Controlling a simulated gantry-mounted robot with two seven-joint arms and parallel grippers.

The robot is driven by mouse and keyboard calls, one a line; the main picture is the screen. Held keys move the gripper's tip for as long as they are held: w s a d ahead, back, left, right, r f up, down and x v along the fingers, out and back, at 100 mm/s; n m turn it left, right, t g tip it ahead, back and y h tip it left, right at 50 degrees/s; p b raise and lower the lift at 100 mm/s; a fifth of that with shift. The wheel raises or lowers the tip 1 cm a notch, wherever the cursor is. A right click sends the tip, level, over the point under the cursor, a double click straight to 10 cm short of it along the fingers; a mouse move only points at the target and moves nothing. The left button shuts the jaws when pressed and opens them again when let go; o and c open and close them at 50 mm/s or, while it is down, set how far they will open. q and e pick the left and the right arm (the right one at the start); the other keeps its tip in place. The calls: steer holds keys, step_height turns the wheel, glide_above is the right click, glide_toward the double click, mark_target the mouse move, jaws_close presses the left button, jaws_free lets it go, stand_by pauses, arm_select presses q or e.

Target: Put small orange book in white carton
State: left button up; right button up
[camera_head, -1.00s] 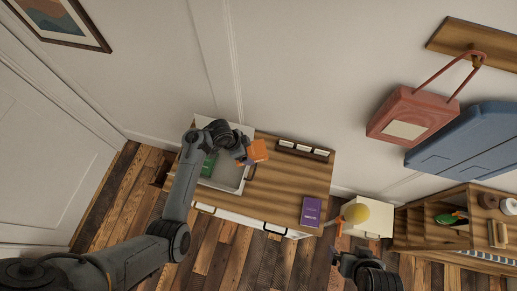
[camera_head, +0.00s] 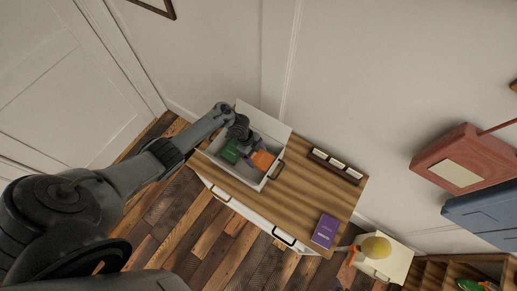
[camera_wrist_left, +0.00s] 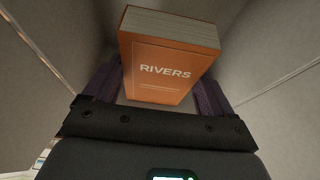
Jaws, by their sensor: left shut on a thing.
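The small orange book (camera_head: 262,160) is inside the white carton (camera_head: 236,175), near its right end. My left gripper (camera_head: 250,151) reaches down into the carton and is shut on the book. In the left wrist view the orange book (camera_wrist_left: 165,72), with RIVERS on its cover, sits between the two dark fingers (camera_wrist_left: 160,92). Pale carton walls rise on both sides of it. A green book (camera_head: 231,150) lies in the carton, left of the orange one. The book's underside and any contact with the carton floor are hidden. My right gripper cannot be made out.
The carton stands on a wooden-topped cabinet (camera_head: 285,205). A dark rack with white labels (camera_head: 335,166) stands along the back edge. A purple book (camera_head: 325,231) lies at the front right. The middle of the top is clear.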

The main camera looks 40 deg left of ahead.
mark_target(256, 161)
arm_select(q)
steer(key=shift+f+b, duration=2.65)
steer(key=shift+f, duration=0.2)
steer(key=shift+f+b, duration=0.35)
steer(key=shift+f, duration=0.05)
steer(key=shift+f+b, duration=0.55)
steer(key=shift+f, duration=0.05)
steer(key=o, duration=1)
steer(key=shift+a+r, duration=0.1)
steer(key=shift+r, duration=0.05)
